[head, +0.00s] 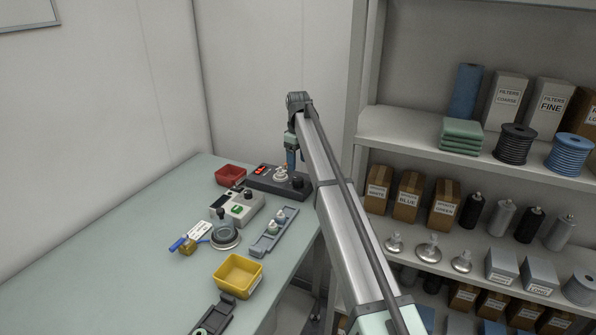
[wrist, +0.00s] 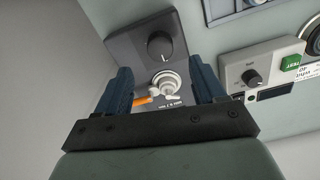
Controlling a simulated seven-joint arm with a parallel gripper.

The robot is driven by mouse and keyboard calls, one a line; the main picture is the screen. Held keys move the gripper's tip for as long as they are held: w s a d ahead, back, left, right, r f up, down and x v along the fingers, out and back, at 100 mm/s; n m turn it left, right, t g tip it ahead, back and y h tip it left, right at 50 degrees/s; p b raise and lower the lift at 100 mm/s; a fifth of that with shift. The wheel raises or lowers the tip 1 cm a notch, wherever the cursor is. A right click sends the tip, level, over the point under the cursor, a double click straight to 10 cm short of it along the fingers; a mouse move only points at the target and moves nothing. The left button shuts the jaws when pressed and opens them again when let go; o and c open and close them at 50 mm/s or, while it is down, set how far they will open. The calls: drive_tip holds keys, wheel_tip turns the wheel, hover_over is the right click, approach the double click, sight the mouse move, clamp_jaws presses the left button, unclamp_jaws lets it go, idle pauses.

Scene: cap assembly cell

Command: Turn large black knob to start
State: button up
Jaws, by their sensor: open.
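A large black knob with a white pointer line (wrist: 160,46) stands on a dark grey panel (wrist: 118,44) in the wrist view. In the head view the knob (head: 298,181) is at the panel's right end. A white stepped fitting (wrist: 165,80) with an orange lever (wrist: 143,100) sits beside the knob. My gripper (wrist: 160,78) is open, its blue fingers on either side of the fitting in the picture, with the knob beyond the fingertips. In the head view my gripper (head: 291,168) points down over the panel. I cannot tell whether it touches the fitting.
A pale control box (wrist: 232,64) with a smaller black knob (wrist: 252,77) and green button stands nearby. The table also holds a red bin (head: 230,175), a grey rack (head: 267,234) and a yellow bin (head: 238,274). Loaded shelves (head: 425,135) stand to the right.

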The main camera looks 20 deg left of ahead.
wheel_tip(320, 180, up, 7)
drive_tip(key=shift+r, duration=0.2)
idle(0.6)
